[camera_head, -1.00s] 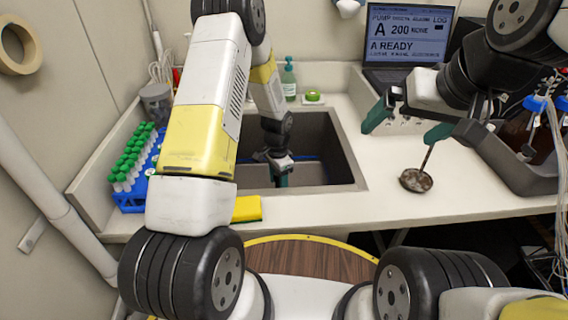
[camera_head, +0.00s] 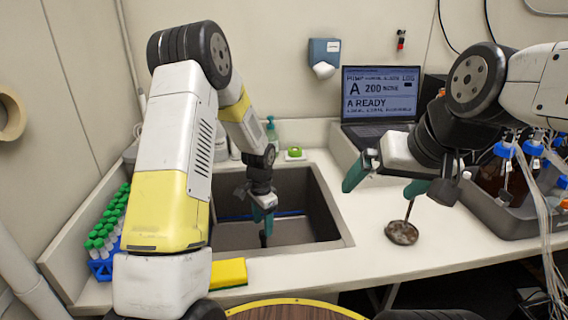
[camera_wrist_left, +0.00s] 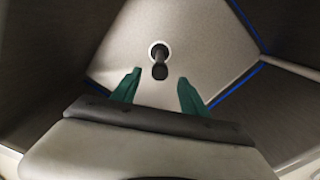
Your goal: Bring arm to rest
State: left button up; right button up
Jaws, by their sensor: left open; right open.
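My left gripper (camera_head: 264,222) hangs down over the sink (camera_head: 325,240) in the head view, with its arm coming in from the left. In the left wrist view the left gripper's green fingers (camera_wrist_left: 158,90) are apart with nothing between them, and the sink floor with a drain (camera_wrist_left: 159,52) lies beyond. My right gripper (camera_head: 386,182) is on the right above the counter, its green fingers spread wide. A thin rod with a dark round end (camera_head: 402,232) stands below the right gripper's nearer finger; I cannot tell whether they touch.
A rack of green-capped tubes (camera_head: 106,232) stands left of the sink, and a yellow sponge (camera_head: 229,273) lies at its front edge. A laptop (camera_head: 380,105) stands behind. A grey tray (camera_head: 505,215) with blue-capped bottles and tubing is at the right. The counter's front middle is clear.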

pick_arm(q)
jog(key=s+a+r+n+t, duration=0.1)
jog(key=s+r+n, duration=0.1)
jog(key=s+r, duration=0.5)
jog(key=s+a+r+n+t+h, duration=0.1)
jog(key=s+r+n+t, duration=0.1)
jog(key=r, duration=0.9)
jog(key=s+a+r+n+t, duration=0.1)
jog(key=s+r+n, duration=0.3)
jog(key=r, duration=0.6)
jog(key=s+r+n+t+h, duration=0.1)
jog(key=s+r+t, duration=0.1)
jog(key=s, duration=0.9)
jog(key=shift+d+r+n, duration=0.15)
jog(key=shift+r+n, duration=0.15)
jog(key=shift+r, duration=0.55)
